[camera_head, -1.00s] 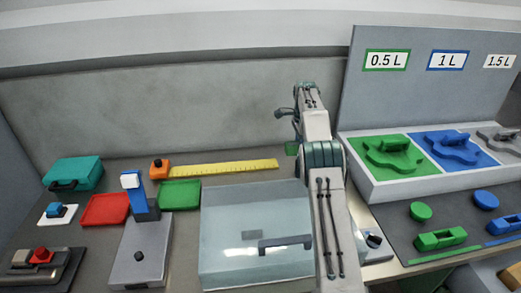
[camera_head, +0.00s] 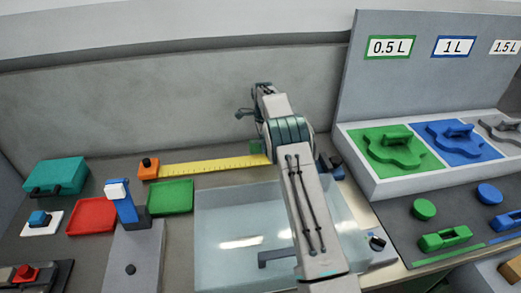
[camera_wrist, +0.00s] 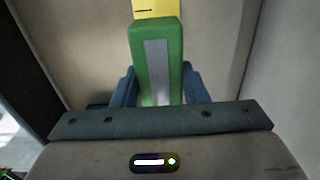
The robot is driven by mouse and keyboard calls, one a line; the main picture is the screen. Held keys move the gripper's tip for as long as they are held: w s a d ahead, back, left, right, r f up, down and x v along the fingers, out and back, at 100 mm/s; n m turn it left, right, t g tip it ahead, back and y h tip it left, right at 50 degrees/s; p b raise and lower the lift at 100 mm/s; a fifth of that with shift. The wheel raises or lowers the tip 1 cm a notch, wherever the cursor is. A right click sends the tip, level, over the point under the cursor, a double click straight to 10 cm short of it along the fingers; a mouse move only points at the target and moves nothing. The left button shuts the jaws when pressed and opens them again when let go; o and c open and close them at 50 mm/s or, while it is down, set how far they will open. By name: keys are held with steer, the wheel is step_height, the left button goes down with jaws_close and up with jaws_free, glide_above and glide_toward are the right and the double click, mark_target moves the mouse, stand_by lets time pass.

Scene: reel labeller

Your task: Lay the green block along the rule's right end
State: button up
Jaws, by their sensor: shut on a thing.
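The yellow rule (camera_head: 212,166) lies along the back of the bench, with an orange block with a dark knob (camera_head: 148,169) at its left end. The green block (camera_wrist: 158,62), with a grey strip on its face, is between the blue-grey fingers of my gripper (camera_wrist: 160,80), which is shut on it. A yellow end of the rule (camera_wrist: 155,8) shows just beyond the block in the wrist view. In the head view, a small part of the green block (camera_head: 256,146) shows by the rule's right end. My arm hides the fingers there. I cannot tell whether block and rule touch.
A clear-lidded box (camera_head: 225,225) stands in front of the rule, partly behind my arm. A green tray (camera_head: 171,197), a red tray (camera_head: 92,216) and a teal case (camera_head: 56,176) are at left. A white-framed stand with green and blue panels (camera_head: 440,180) is at right.

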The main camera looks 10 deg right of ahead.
mark_target(260, 151)
steer(key=shift+a+f, duration=0.35)
steer(key=shift+a, duration=0.2)
step_height(260, 151, down, 4)
steer(key=shift+r+p, duration=0.1)
steer(key=shift+p, duration=0.8)
steer(key=shift+f+b, duration=0.3)
steer(key=o, duration=1.1)
steer(key=shift+r, duration=0.15)
